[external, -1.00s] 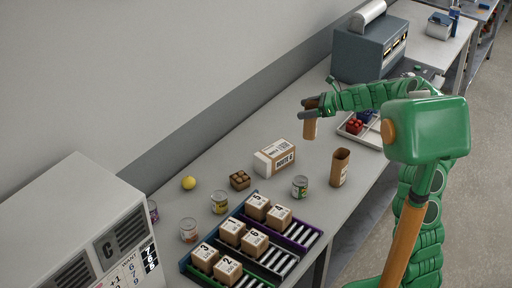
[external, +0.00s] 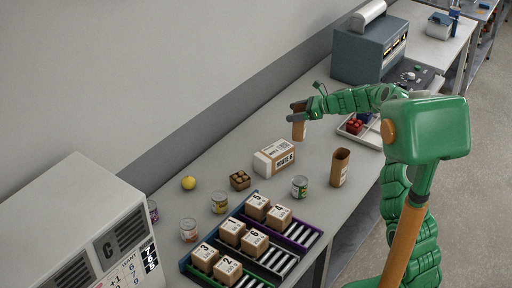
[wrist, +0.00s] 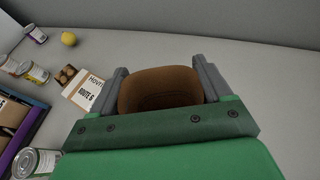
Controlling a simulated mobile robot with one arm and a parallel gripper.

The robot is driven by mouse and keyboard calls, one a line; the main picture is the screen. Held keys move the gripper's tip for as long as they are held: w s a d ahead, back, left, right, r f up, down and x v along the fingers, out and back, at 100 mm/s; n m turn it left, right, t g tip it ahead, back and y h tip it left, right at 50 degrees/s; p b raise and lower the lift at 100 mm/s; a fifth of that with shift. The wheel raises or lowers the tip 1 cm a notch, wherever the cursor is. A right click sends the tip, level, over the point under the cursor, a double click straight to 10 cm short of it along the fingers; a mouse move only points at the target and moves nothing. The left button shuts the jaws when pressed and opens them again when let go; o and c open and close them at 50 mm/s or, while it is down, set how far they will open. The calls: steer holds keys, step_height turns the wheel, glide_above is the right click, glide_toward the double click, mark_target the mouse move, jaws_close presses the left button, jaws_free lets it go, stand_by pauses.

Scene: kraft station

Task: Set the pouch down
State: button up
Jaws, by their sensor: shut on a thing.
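The pouch (external: 299,131) is a small tan-brown packet. My gripper (external: 298,112) is shut on its upper part and holds it upright above the bench, behind the Route 6 box. In the wrist view the pouch (wrist: 160,89) shows as a brown rounded shape between the two grey fingers of my gripper (wrist: 160,85). The external view does not clearly show a gap between its lower end and the bench (external: 225,160). A second brown pouch-like container (external: 340,168) stands upright on the bench near the front edge.
The white-and-brown Route 6 box (external: 273,157) lies just in front of my gripper. Cans (external: 300,187), a lemon (external: 189,183), a small brown carton (external: 240,180) and racks of numbered boxes (external: 255,240) stand nearer. A tray with red and blue parts (external: 352,127) lies to the right. Bench by the wall is clear.

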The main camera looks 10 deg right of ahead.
steer(key=shift+w+a+f, duration=0.1)
steer(key=shift+w+f, duration=0.15)
steer(key=shift+f, duration=0.8)
steer(key=shift+w+a+f, duration=0.1)
steer(key=shift+w+f, duration=0.1)
steer(key=shift+f, duration=1)
steer(key=o, duration=1.3)
steer(key=shift+c, duration=0.2)
steer(key=shift+d+r, duration=0.25)
steer(key=v, duration=1.1)
steer(key=shift+s+d, duration=0.2)
steer(key=shift+d, duration=0.05)
